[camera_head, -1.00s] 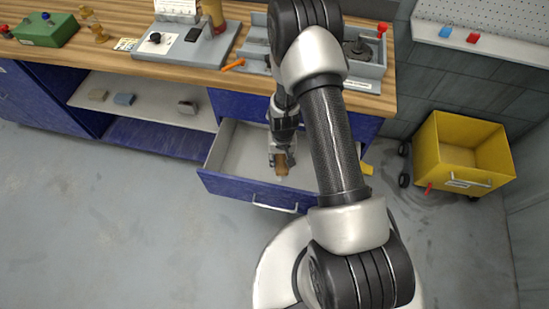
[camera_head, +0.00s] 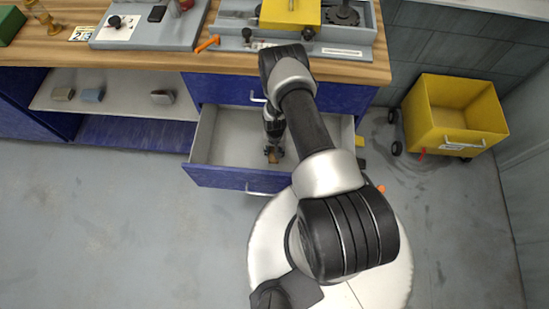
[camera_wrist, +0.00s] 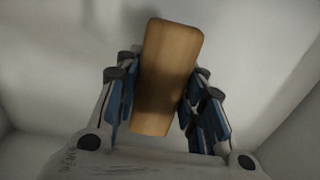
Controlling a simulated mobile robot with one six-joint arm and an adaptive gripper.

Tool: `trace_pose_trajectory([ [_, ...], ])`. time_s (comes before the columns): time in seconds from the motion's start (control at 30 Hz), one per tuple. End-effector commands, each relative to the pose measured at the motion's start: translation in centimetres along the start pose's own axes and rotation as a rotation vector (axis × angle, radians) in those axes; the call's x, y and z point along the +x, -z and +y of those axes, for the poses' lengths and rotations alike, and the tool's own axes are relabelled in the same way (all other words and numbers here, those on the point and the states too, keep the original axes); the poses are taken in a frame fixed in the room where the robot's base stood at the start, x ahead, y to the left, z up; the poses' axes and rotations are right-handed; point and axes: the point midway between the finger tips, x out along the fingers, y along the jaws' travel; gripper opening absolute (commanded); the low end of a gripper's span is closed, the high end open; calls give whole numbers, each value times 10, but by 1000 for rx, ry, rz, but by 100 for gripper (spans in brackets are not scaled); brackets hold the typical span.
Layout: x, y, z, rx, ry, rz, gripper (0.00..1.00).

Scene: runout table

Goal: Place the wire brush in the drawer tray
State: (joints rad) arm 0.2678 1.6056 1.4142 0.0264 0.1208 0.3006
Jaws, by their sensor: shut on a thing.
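The wire brush shows as a wooden block in the wrist view (camera_wrist: 168,75), between the blue finger pads; its bristles are hidden. In the head view its brown wood (camera_head: 273,159) shows small at the gripper's tip. My gripper (camera_head: 272,151) is inside the open drawer, shut on the brush; its fingers also show in the wrist view (camera_wrist: 160,105). The drawer tray (camera_head: 222,145) is a pale, open box with a blue front, pulled out below the bench. Pale tray surfaces surround the brush in the wrist view. I cannot tell whether the brush touches the tray floor.
The wooden bench top (camera_head: 150,58) lies above the drawer, with a grey machine (camera_head: 345,48) and an orange lever (camera_head: 207,44) on it. A yellow wheeled cart (camera_head: 455,115) stands at right. An open shelf (camera_head: 120,98) with several small blocks is at left. The tray's left part is clear.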

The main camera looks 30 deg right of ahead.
Motion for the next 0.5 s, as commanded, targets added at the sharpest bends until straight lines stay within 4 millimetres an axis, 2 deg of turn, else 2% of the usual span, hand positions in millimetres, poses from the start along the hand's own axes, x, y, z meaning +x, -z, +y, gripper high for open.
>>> trace_pose_trajectory([
  [0.03, 10, 0, 0, 0, 0, 0, 10],
  [0.27, 24, 0, 0, 0, 0, 0, 10],
  [0.5, 60, 0, 0, 0, 0, 0, 10],
])
